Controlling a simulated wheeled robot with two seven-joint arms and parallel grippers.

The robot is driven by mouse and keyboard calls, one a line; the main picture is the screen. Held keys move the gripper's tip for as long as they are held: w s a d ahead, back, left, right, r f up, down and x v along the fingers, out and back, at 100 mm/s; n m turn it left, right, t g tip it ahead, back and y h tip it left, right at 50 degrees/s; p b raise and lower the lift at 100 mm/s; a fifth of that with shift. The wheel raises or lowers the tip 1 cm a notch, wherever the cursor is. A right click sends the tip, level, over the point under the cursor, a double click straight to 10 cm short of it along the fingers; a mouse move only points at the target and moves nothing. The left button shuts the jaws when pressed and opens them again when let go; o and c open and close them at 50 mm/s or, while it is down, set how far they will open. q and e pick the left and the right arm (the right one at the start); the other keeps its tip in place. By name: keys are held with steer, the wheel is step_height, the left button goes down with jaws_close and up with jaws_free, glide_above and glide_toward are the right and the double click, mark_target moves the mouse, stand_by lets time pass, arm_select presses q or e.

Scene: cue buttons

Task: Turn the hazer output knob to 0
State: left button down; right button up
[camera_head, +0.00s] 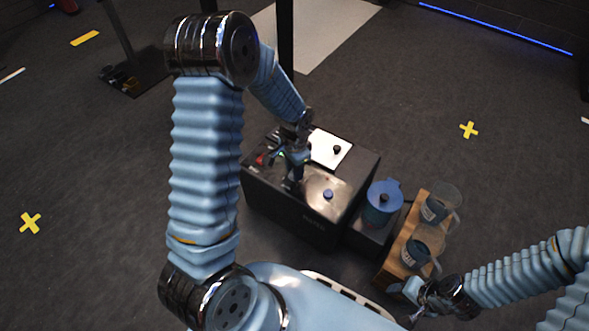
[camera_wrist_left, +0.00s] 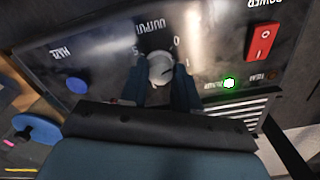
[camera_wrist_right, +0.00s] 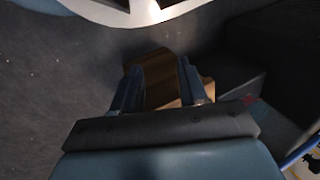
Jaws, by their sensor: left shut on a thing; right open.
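The hazer (camera_head: 300,220) is a dark box on the floor. Its metal control panel (camera_wrist_left: 110,60) fills much of the left wrist view, with the labels HAZE, OUTPUT and POWER. The output knob (camera_wrist_left: 160,68) is a small grey round knob below the OUTPUT label. My left gripper (camera_wrist_left: 161,84) is shut on it, one finger on each side. The fingers hide part of the dial, and I cannot tell which number the knob points at. In the head view my left gripper (camera_head: 291,184) reaches down onto the box. My right gripper (camera_wrist_right: 162,82) is open, near the wooden rack.
A red power switch (camera_wrist_left: 262,43), a lit green lamp (camera_wrist_left: 229,82) and a blue haze button (camera_wrist_left: 77,85) flank the knob. A white plate with a black knob (camera_head: 336,150) lies behind. A blue pot (camera_head: 382,202) and a wooden rack (camera_head: 396,257) with glass jugs stand at right.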

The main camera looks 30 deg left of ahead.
arm_select(q)
steer(key=n, duration=0.4)
steer(key=shift+n, duration=0.3)
stand_by(0.3)
steer(key=c, duration=0.8)
jaws_free()
step_height(320, 180, up, 14)
steer(key=p, duration=0.2)
steer(key=shift+p, duration=0.35)
steer(key=shift+f, duration=0.1)
